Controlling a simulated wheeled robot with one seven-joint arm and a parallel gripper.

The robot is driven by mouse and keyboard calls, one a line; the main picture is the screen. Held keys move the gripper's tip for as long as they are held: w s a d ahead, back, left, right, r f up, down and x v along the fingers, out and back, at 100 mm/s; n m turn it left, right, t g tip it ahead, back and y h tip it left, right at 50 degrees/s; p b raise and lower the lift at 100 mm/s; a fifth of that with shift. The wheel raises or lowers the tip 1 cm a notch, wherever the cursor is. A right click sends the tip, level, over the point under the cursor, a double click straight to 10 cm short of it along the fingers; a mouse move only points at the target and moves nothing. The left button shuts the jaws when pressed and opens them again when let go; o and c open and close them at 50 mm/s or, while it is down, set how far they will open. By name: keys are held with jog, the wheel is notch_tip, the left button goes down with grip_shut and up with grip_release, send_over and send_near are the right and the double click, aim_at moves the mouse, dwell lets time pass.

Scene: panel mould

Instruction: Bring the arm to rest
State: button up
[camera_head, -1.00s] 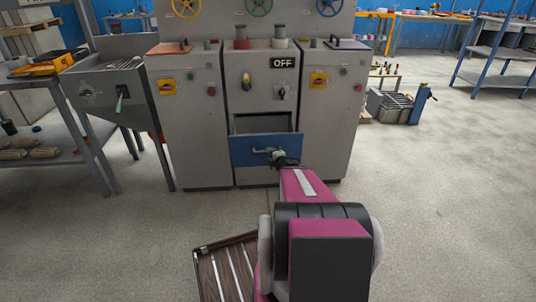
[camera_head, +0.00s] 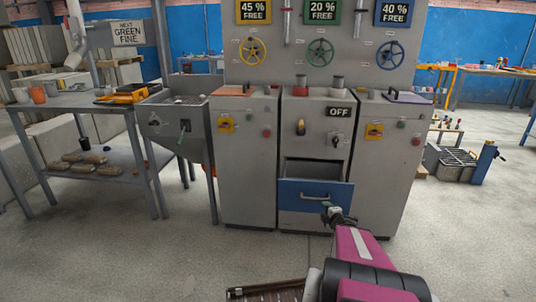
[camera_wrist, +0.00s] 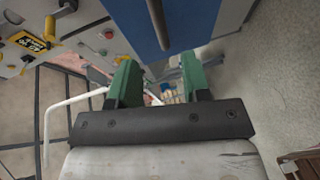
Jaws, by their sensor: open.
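My gripper (camera_head: 332,212) is at the end of my magenta arm, just in front of the lower right part of a blue drawer front (camera_head: 290,192). The drawer is pulled out of the middle grey cabinet, and its inside shows above the front. Its bar handle (camera_head: 314,197) shows left of and above my gripper. In the wrist view, my gripper's green fingers (camera_wrist: 158,78) stand apart with nothing held between them. The blue front (camera_wrist: 185,20) and its dark handle bar (camera_wrist: 157,22) lie beyond the fingertips, seemingly clear of them.
The grey panel carries a yellow wheel (camera_head: 251,52), a green wheel (camera_head: 319,53) and a blue wheel (camera_head: 390,54). An OFF sign (camera_head: 339,112) is above the drawer. A workbench (camera_head: 75,103) stands left. A slatted wooden thing (camera_head: 265,291) lies low in front. Open floor is at right.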

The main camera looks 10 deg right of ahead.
jog(key=s+a+m+g, duration=0.3)
jog(key=a+m+g, duration=0.5)
jog(key=a+m, duration=0.1)
jog(key=s+a+m+g+h, duration=0.1)
jog(key=s+a+m+g, duration=0.3)
jog(key=a+m+g, duration=0.3)
jog(key=a+m, duration=0.2)
jog(key=a, duration=0.2)
jog(key=shift+s+f+g+h, duration=0.2)
jog(key=shift+f+g+h, duration=0.1)
jog(key=shift+g, duration=0.1)
jog(key=shift+d, duration=0.1)
dwell(1.0)
